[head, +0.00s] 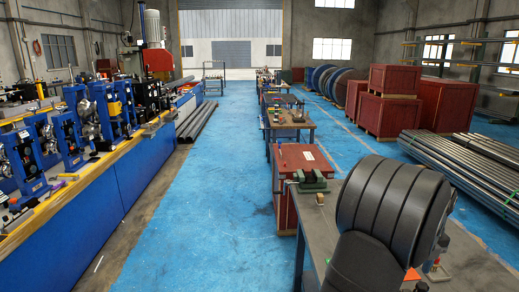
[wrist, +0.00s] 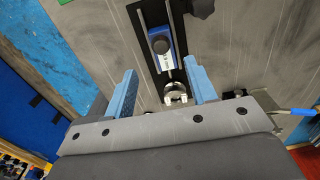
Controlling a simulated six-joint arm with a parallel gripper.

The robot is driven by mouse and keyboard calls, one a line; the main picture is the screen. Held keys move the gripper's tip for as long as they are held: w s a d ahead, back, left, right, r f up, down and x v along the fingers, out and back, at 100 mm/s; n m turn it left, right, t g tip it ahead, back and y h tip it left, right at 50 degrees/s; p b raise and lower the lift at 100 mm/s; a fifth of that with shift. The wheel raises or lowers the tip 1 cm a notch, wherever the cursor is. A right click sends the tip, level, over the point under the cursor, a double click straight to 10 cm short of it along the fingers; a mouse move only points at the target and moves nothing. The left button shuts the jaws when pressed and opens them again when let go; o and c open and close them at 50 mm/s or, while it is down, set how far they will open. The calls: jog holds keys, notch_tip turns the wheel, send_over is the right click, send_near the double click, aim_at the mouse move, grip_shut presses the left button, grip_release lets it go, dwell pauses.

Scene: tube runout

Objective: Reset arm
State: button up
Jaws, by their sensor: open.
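My gripper (wrist: 160,66) shows in the wrist view with its two blue fingers spread wide apart and nothing between them. It is above a grey scratched worktop (wrist: 240,50). Beyond and between the fingers is a black rail fixture (wrist: 148,14) on that worktop. It carries a blue and white block with a dark rounded top (wrist: 161,45) and a round metal part (wrist: 177,92) nearer the palm. No tube shows in the grip. In the head view the dark grey arm in the right foreground is mine, and the gripper is hidden there.
The worktop (head: 312,215) bears a green vise (head: 312,182) in the head view. An orange cone (head: 412,275) is partly hidden by my arm. A red cabinet (head: 285,208) stands beyond. A blue-handled tool (wrist: 290,112) lies right of my gripper. The blue floor aisle (head: 200,190) is clear.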

notch_tip(320, 180, down, 9)
jog(key=shift+r, duration=0.15)
jog(key=s, duration=0.3)
jog(key=shift+s, duration=0.25)
notch_tip(320, 180, up, 14)
jog(key=shift+r, duration=0.2)
dwell(0.7)
